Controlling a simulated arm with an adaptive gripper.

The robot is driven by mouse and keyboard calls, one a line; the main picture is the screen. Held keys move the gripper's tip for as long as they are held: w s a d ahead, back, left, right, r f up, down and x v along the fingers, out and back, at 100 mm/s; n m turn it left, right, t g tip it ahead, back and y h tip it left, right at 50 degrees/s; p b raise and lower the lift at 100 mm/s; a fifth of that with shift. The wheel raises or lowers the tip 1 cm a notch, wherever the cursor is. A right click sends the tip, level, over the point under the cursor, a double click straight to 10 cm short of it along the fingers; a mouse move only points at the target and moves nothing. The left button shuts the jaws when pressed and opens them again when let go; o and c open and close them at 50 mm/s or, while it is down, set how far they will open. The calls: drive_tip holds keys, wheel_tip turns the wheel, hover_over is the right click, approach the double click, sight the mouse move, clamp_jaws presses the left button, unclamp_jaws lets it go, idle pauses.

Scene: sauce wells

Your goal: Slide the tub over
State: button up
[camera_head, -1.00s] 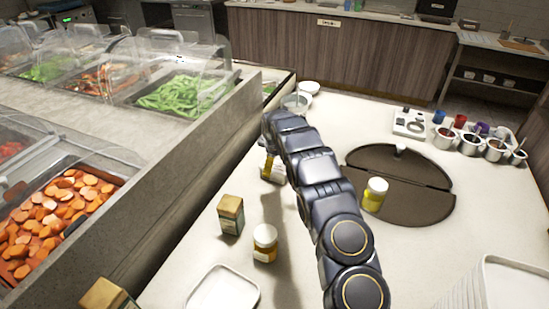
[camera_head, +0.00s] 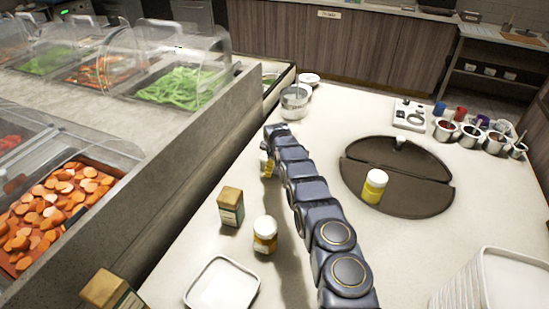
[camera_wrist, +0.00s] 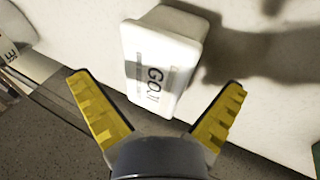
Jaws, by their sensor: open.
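A white rectangular tub (camera_wrist: 150,85) with tapered sides and a dark-lettered label beginning "GO" fills the upper middle of the wrist view. It lies at a tilt in the picture on the pale counter. My gripper (camera_wrist: 156,82) is open, its two yellow ridged fingers spread to either side of the tub's lower end. I see no clear contact between fingers and tub. In the head view my arm reaches across the counter, and I cannot make out the tub beside it there.
A box (camera_head: 231,207), a white-lidded jar (camera_head: 265,234) and a white tray (camera_head: 223,284) stand left of my arm. A yellow jar (camera_head: 375,186) stands on a dark round mat (camera_head: 425,200). Metal pots (camera_head: 470,136) stand at the right. A raised food bar borders the left.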

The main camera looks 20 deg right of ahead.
drive_tip(key=c, duration=1.3)
drive_tip(key=shift+o, duration=0.2)
drive_tip(key=s+d, duration=0.4)
drive_tip(key=s, duration=0.1)
drive_tip(key=s+d, duration=0.4)
drive_tip(key=d, duration=0.1)
drive_tip(key=s+d, duration=0.5)
drive_tip(key=shift+s+d+f, duration=0.1)
drive_tip(key=shift+s+f, duration=0.2)
drive_tip(key=shift+s, duration=0.05)
drive_tip(key=o, duration=0.9)
drive_tip(key=shift+o, duration=0.7)
drive_tip(key=shift+w+r, duration=0.2)
